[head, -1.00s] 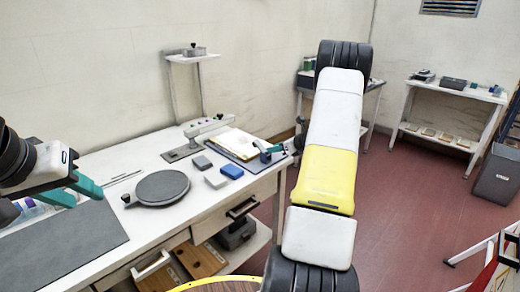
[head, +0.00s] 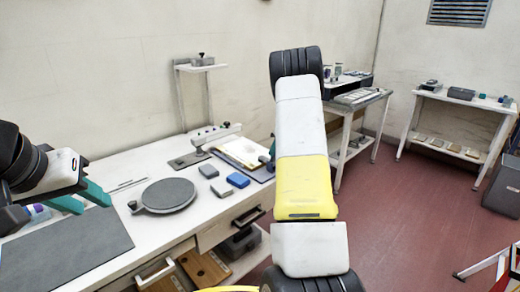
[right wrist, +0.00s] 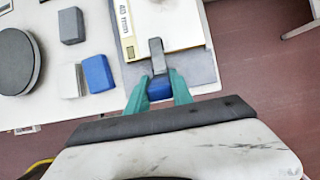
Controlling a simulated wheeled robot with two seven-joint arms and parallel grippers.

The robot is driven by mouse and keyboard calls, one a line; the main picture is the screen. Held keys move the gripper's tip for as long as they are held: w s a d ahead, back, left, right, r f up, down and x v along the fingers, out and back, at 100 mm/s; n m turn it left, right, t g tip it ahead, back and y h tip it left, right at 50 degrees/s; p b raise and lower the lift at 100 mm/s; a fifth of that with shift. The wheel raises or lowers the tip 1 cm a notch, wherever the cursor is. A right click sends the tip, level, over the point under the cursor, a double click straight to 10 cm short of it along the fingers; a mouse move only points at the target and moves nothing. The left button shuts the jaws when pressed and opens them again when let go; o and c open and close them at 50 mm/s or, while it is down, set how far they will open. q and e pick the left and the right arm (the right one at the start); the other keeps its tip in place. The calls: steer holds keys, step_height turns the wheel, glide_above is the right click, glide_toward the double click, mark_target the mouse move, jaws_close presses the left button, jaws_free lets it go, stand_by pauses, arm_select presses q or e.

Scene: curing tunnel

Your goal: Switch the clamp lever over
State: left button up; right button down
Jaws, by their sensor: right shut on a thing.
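A grey lever (right wrist: 156,52) with a blue grip (right wrist: 159,88) lies at the edge of a dark board (right wrist: 202,68) that carries a white book or pad (right wrist: 165,22). My right gripper (right wrist: 158,80) is shut on the blue grip, one teal finger on each side. In the head view my right arm hides most of this gripper and the lever, though the pad (head: 243,151) shows beside it. I cannot tell the lever's tilt. My left gripper (head: 97,208) is open and empty above the grey mat (head: 75,245) at the left.
On the white bench are a round dark plate (head: 168,195), a blue block (head: 238,180), grey blocks (head: 208,171) and a pale beam on a base (head: 218,137). Drawers (head: 225,225) are below. Side tables (head: 460,103) stand behind.

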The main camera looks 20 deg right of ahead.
steer(key=shift+w+r, duration=0.1)
steer(key=shift+w, duration=0.05)
steer(key=c, duration=1.1)
jaws_free()
steer(key=v, duration=0.7)
steer(key=shift+s+r, duration=0.25)
steer(key=shift+r, duration=0.05)
